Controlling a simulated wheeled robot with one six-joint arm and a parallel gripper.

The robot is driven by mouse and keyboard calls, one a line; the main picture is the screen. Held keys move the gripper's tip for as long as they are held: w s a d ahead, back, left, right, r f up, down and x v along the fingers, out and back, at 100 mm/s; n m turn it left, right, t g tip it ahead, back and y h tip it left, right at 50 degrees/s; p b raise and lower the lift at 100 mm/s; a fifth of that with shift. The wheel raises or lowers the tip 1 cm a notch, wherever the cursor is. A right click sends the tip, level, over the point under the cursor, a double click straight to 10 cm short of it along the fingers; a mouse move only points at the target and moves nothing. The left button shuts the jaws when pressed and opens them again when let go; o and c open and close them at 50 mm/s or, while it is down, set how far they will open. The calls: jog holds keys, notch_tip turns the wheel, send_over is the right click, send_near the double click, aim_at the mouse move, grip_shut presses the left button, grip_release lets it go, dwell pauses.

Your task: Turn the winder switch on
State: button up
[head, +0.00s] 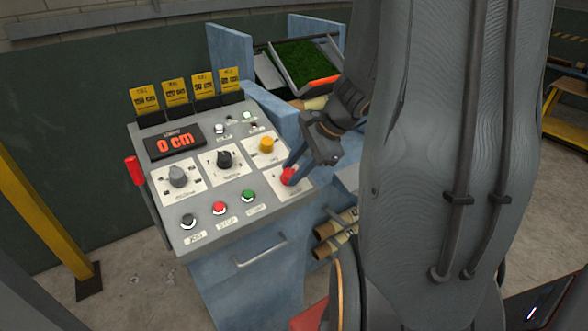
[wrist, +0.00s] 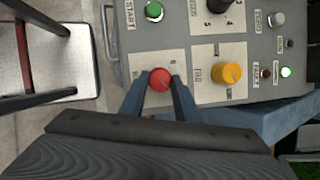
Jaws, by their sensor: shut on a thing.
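A red knob (head: 288,177) sits on a white plate at the lower right of the grey control panel (head: 232,193). Its label is too small to read, so I cannot confirm from the print that it is the winder switch. My gripper (head: 293,165) reaches down to this knob from the right. In the wrist view the red knob (wrist: 160,79) lies between the two blue-grey fingers of my gripper (wrist: 159,84), which are shut on its sides. The knob's pointer direction is not clear.
A yellow knob (head: 267,144), a black knob (head: 224,159) and a grey knob (head: 178,176) are nearby. Green (head: 248,196), red (head: 219,208) and black (head: 188,221) buttons line the front. The display (head: 175,142) reads 0 cm. A green lamp (wrist: 286,72) is lit.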

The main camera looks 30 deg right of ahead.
jog(key=o, duration=1)
jog(key=shift+d, duration=0.1)
jog(key=shift+o, duration=0.2)
jog(key=shift+r, duration=0.1)
jog(key=v, duration=0.7)
jog(key=shift+s+d+r, duration=0.15)
jog(key=shift+d+r, duration=0.05)
jog(key=shift+r, duration=0.1)
jog(key=s+a+f+n+g+h, duration=0.1)
jog(key=a+f+n, duration=0.1)
jog(key=a+n, duration=0.3)
jog(key=s+a+f+n+g+h, duration=0.1)
jog(key=a+f+n, duration=0.1)
jog(key=a+n, duration=0.4)
jog(key=s+a+f+n+g+h, duration=0.1)
jog(key=a+f+n+h, duration=0.1)
jog(key=a+n, duration=0.4)
jog(key=shift+s+f+n, duration=0.2)
jog(key=shift+f+n, duration=0.05)
jog(key=shift+n, duration=0.4)
jog(key=shift+s+f+n, duration=0.2)
jog(key=shift+n, duration=0.45)
